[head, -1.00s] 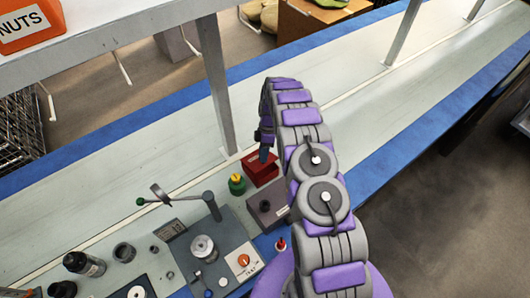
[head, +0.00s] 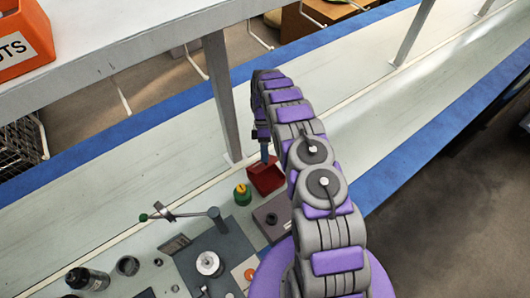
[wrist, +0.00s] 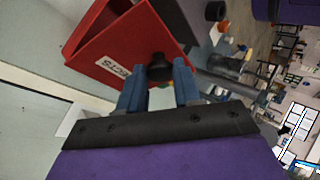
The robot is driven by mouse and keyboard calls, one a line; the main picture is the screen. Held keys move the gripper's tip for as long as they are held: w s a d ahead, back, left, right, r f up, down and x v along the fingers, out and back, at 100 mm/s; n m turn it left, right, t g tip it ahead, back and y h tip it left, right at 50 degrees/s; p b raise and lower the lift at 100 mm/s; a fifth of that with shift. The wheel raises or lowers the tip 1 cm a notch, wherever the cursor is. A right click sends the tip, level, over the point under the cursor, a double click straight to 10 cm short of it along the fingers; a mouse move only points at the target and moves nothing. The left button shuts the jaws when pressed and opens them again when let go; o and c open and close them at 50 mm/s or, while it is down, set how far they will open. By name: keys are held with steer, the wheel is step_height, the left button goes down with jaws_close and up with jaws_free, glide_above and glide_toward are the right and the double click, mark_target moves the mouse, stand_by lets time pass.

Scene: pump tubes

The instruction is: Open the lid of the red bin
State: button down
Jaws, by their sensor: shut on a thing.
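The red bin (head: 267,180) stands on the workbench beside the shelf post, and the head view shows its dark red inside. In the wrist view, the bin's red lid (wrist: 138,48) carries a white label ending in "CTS" and a black knob (wrist: 159,68). My gripper (wrist: 159,76) has its two blue fingers closed on either side of that knob. In the head view my gripper (head: 265,152) is just above the bin, with the lid tilted up. The arm hides part of the lid in the head view.
A green and yellow container (head: 242,195) stands left of the bin. A dark box (head: 272,217) is close in front of it. A metal shelf post (head: 222,100) rises just behind and to the left. A fixture with a lever arm (head: 208,263) stands nearer me.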

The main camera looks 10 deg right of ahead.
steer(key=shift+a+f, duration=0.1)
steer(key=shift+a, duration=0.05)
steer(key=c, duration=0.8)
jaws_free()
steer(key=shift+w+a, duration=0.1)
steer(key=shift+a, duration=0.05)
steer(key=shift+r, duration=0.3)
step_height(320, 180, up, 3)
steer(key=shift+w+f+p, duration=0.1)
steer(key=shift+f+p, duration=0.1)
steer(key=shift+p, duration=0.2)
steer(key=shift+s+r, duration=0.25)
steer(key=shift+r, duration=0.05)
steer(key=shift+s, duration=1.55)
steer(key=shift+s+d+r+p, duration=0.1)
steer(key=shift+s+r+p, duration=0.15)
steer(key=shift+s, duration=1.85)
steer(key=shift+s+d+r+p, duration=0.15)
steer(key=shift+s+p, duration=0.2)
steer(key=shift+s, duration=1.75)
steer(key=shift+s+r+p, duration=0.2)
steer(key=shift+s+p, duration=0.1)
steer(key=shift+s, duration=1.8)
